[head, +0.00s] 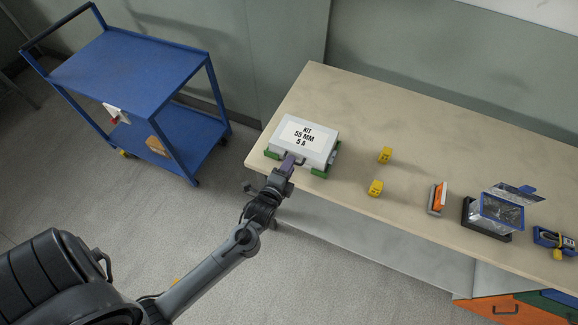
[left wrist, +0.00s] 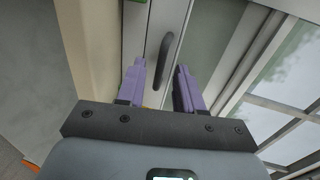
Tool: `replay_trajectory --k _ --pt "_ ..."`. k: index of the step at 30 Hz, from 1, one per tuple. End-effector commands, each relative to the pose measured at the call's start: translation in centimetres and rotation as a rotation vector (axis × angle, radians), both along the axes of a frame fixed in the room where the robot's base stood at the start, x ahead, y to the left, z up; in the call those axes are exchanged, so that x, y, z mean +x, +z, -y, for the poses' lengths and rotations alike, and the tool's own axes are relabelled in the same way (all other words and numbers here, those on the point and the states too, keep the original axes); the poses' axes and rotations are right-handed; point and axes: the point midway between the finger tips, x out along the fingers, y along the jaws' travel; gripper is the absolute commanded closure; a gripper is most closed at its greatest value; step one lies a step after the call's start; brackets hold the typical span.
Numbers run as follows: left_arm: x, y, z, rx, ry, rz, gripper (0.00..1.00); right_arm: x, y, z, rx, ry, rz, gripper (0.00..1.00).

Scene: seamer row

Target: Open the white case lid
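The white case (head: 324,147) sits at the left end of the bench with its lid shut. Its lid carries a label reading "KIT 55 MM 5 A". Green corner pieces (head: 318,173) hold it at the base. My left gripper (head: 290,160) is at the case's front side. In the left wrist view, its purple fingers (left wrist: 161,70) are apart, and a dark bar handle (left wrist: 168,50) on a pale face shows between and just beyond the fingertips. Contact with the handle cannot be told. My right gripper is not in view.
On the bench (head: 340,105), two yellow blocks (head: 385,155) (head: 376,187), an orange item in a grey holder (head: 438,197) and a blue-rimmed clear box (head: 497,212) stand to the right. A blue cart (head: 130,65) stands on the floor at left.

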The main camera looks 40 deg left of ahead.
Motion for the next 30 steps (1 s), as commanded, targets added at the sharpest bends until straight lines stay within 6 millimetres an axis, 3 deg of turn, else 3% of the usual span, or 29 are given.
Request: replay_trajectory --k 11,19,30 --pt "0.49 -0.08 -0.16 0.0 0.0 0.0 0.64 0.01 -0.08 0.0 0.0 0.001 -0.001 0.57" --pt "0.47 -0.08 -0.15 0.0 0.0 0.0 1.0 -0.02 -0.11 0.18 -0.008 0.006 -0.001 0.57" --pt "0.46 -0.09 -0.14 0.0 0.0 0.0 1.0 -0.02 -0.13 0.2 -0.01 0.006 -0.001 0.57"
